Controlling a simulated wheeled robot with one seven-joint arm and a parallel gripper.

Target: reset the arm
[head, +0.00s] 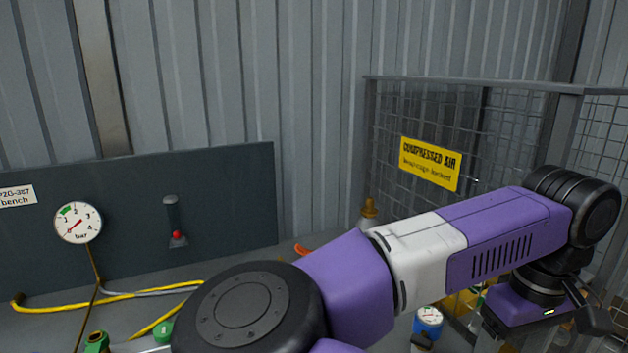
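My arm, purple and white with black joints, reaches from the bottom middle to the right side of the head view. Its wrist hangs down at the right. My gripper (590,318) is at the lower right, partly cut off by the picture edge and partly hidden behind my wrist. One dark finger part shows, and I cannot tell whether it is open or shut or whether it touches anything.
A mesh cage (480,110) with a yellow "compressed air" sign (430,164) stands right behind my arm. A dark panel (130,190) holds a gauge (78,223). A yellow hose (50,307) lies on the bench.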

